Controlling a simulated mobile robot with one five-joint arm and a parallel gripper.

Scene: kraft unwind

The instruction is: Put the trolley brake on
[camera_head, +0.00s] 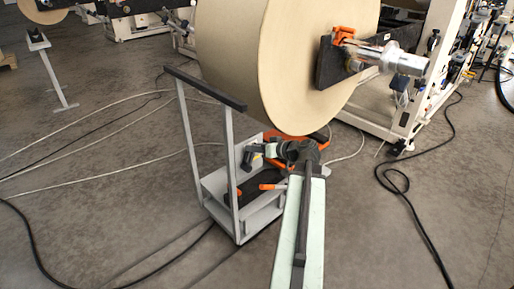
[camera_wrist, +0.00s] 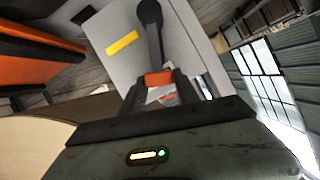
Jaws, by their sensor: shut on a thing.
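The trolley (camera_head: 238,226) is a grey metal frame with a black push bar (camera_head: 205,88) and a low tray. In the wrist view its light grey panel (camera_wrist: 190,45) carries a black lever (camera_wrist: 152,42) with a round pivot and an orange end, which appears to be the brake lever. A yellow mark (camera_wrist: 122,43) is on the panel beside it. My gripper (camera_wrist: 159,80) is shut on the lever's orange end. In the head view my gripper (camera_head: 250,157) is at the trolley's panel, and the lever is too small to make out there.
A large kraft paper roll (camera_head: 290,65) hangs just behind and above the trolley, on a dark arm with a metal shaft (camera_head: 398,60). An orange-handled tool (camera_head: 272,186) lies in the trolley's tray. Black cables (camera_head: 410,195) cross the floor.

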